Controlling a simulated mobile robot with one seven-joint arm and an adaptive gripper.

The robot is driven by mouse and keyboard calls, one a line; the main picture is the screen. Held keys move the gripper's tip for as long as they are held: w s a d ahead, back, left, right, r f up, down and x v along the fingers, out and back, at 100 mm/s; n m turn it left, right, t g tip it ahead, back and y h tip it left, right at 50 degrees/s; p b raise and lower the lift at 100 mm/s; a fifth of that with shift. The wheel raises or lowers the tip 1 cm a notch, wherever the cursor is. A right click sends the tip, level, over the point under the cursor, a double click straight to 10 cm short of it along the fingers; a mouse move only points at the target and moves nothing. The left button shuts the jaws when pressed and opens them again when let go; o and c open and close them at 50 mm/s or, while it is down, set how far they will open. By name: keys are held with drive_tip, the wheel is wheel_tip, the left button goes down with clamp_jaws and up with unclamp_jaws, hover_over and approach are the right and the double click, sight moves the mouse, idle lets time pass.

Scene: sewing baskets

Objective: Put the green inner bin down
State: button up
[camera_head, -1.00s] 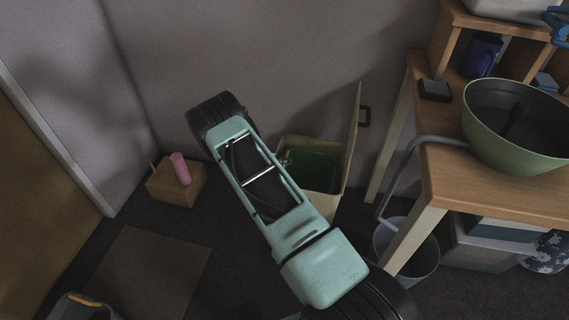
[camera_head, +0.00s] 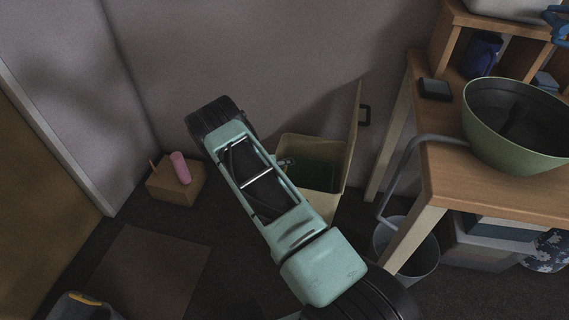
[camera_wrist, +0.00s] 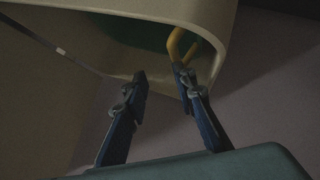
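The green inner bin (camera_head: 315,176) sits low inside the beige outer bin (camera_head: 324,205), whose lid (camera_head: 353,135) stands open. Only part of the green bin shows, dark and shaded. In the wrist view its green wall (camera_wrist: 150,40) shows past the beige rim, with a yellow handle (camera_wrist: 174,46) at the right. My gripper (camera_wrist: 160,76) has its two fingers apart at the beige rim. The right fingertip is close to the handle; whether they touch I cannot tell. In the head view my gripper (camera_head: 285,162) is at the outer bin's left edge, partly hidden by my arm.
A wooden table (camera_head: 490,185) with a green bowl (camera_head: 515,140) stands at the right, a grey bucket (camera_head: 408,255) below it. A small box (camera_head: 170,190) with a pink cylinder (camera_head: 180,168) is at the left. Dark floor lies in front; a wall (camera_head: 270,60) stands behind.

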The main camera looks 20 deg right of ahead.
drive_tip(key=shift+r, duration=0.1)
drive_tip(key=shift+r, duration=0.3)
drive_tip(key=p+v, duration=0.3)
drive_tip(key=v, duration=0.9)
drive_tip(key=shift+r, duration=0.25)
